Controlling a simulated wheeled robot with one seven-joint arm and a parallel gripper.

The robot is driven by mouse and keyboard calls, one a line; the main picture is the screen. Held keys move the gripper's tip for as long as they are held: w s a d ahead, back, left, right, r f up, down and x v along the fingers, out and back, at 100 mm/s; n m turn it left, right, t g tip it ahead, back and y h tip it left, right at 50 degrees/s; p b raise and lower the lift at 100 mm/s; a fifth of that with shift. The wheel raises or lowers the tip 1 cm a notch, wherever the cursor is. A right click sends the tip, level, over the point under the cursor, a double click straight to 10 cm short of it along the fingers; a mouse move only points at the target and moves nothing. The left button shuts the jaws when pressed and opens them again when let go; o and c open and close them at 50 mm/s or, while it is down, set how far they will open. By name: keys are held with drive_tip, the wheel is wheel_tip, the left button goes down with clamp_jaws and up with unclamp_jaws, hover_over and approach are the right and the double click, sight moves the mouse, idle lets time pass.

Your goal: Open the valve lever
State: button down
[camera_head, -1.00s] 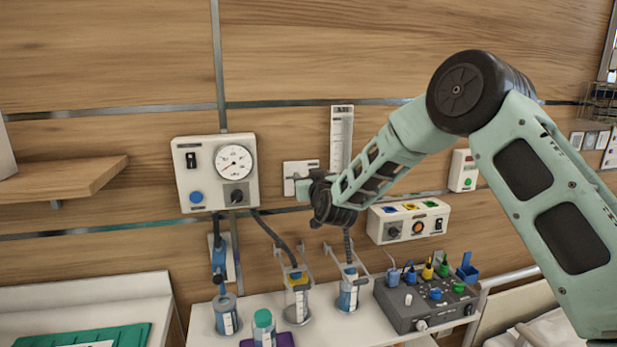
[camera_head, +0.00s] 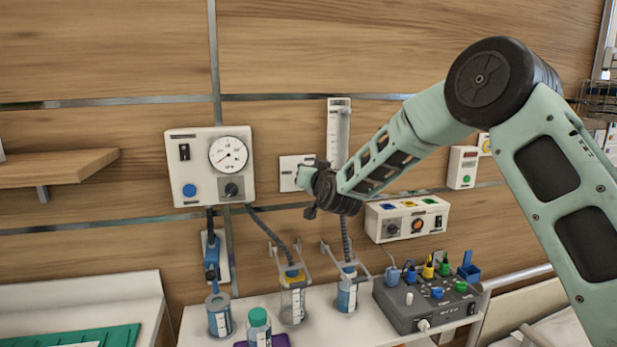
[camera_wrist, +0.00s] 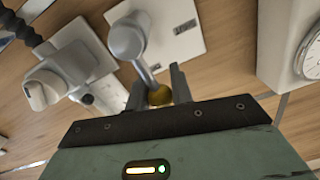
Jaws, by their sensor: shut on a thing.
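The valve's white wall plate (camera_head: 289,172) is left of my gripper in the head view. In the wrist view the plate (camera_wrist: 178,28) carries a grey lever (camera_wrist: 146,70). The lever runs from a round hub down to a brass-coloured knob (camera_wrist: 160,96). My gripper (camera_wrist: 157,82) has its two fingers on either side of the knob end and is shut on the lever there. In the head view my gripper (camera_head: 308,177) is in front of the plate and hides most of the lever.
A gauge box (camera_head: 211,166) is on the wall left of the plate. A clear flow tube (camera_head: 338,135) stands just right of it. A control box (camera_head: 407,219) is to the lower right. Bottles and a grey monitor unit (camera_head: 428,303) stand on the shelf below.

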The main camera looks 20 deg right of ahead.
drive_tip(key=c, duration=1.2)
unclamp_jaws()
drive_tip(key=shift+c, duration=0.2)
drive_tip(key=s+b, duration=0.6)
drive_tip(key=s, duration=1.1)
drive_tip(key=shift+s+d, duration=0.2)
drive_tip(key=shift+d, duration=0.2)
drive_tip(key=shift+f, duration=0.1)
